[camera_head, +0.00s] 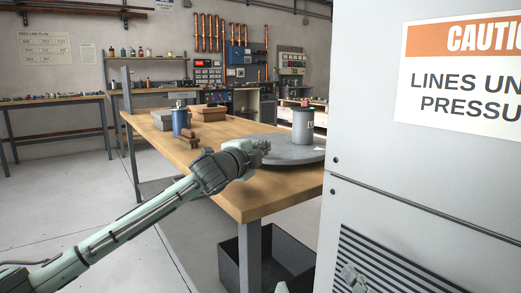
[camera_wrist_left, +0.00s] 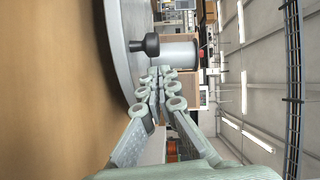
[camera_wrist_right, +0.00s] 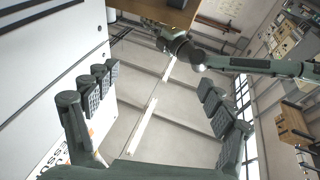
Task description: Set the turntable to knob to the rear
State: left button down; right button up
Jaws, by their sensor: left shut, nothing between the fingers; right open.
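The turntable (camera_head: 285,153) is a flat grey disc on the wooden workbench (camera_head: 225,180), with a grey cylinder (camera_head: 303,127) standing on it. In the left wrist view, turned sideways, the disc (camera_wrist_left: 118,55) shows at the left, with a small black knob (camera_wrist_left: 151,44) on it and the cylinder (camera_wrist_left: 180,56) behind. I cannot make out the knob in the head view. My left gripper (camera_head: 264,146) is shut and empty at the disc's near left side; its fingertips (camera_wrist_left: 161,72) are short of the knob. My right gripper (camera_wrist_right: 158,78) is open and empty, low beside the grey cabinet.
A tall grey cabinet (camera_head: 350,150) with a caution sign blocks the right side. A blue canister (camera_head: 180,122) and brown boxes (camera_head: 208,113) stand farther back on the bench. A dark open crate (camera_head: 285,250) is under it. The floor at the left is free.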

pick_arm(q)
jog(key=shift+w+a, duration=0.25)
pick_arm(e)
jog(key=shift+s+r, duration=0.1)
jog(key=shift+r, duration=0.05)
